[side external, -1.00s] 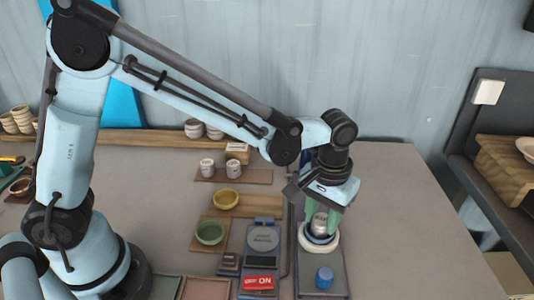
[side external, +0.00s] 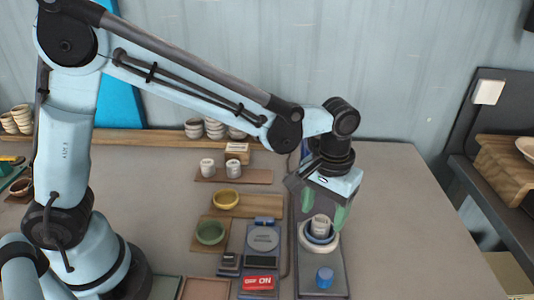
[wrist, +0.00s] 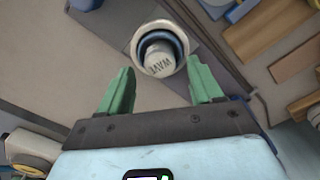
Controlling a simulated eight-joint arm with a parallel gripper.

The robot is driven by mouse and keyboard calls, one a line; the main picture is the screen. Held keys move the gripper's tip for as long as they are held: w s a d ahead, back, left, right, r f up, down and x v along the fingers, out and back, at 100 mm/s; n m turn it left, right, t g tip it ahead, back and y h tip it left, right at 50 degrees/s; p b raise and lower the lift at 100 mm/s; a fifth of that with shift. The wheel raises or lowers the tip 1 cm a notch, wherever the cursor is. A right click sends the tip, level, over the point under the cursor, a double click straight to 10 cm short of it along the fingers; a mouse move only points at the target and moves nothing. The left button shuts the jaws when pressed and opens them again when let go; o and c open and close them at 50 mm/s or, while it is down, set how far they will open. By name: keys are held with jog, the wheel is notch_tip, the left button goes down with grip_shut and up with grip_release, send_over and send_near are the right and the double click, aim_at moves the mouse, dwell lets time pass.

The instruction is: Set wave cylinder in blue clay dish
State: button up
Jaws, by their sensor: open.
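The wave cylinder (side external: 320,224), pale with "WAVE" on its top, stands in the blue clay dish (side external: 333,237). The lettering reads in the wrist view, where the cylinder (wrist: 159,62) sits inside the blue rim (wrist: 160,35). The dish rests in a white ring (side external: 303,241) on a dark base plate. My gripper (side external: 323,209) has its green fingers spread apart, above the cylinder and holding nothing. In the wrist view the two fingers (wrist: 159,75) are well clear of the cylinder on either side.
A blue knob (side external: 324,274) stands in front of the ring on the same base. Left of it are a scale (side external: 263,238), a green bowl (side external: 210,232) and a yellow bowl (side external: 226,199). Two pale cups (side external: 233,169) stand behind. The grey table to the right is clear.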

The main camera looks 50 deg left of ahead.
aim_at(321, 221)
notch_tip(321, 221, up, 10)
jog(key=s+a+f+t, duration=0.1)
jog(key=s+a+t, duration=0.1)
jog(key=a, duration=0.4)
jog(key=s+a+f+m+t, duration=0.1)
jog(key=s+a+t, duration=0.1)
jog(key=s+a, duration=0.2)
jog(key=s+a+f+t, duration=0.1)
jog(key=s+a+t, duration=0.1)
jog(key=a, duration=0.5)
jog(key=shift+s+a+t, duration=0.35)
jog(key=shift+s+t, duration=0.05)
jog(key=shift+t, duration=0.2)
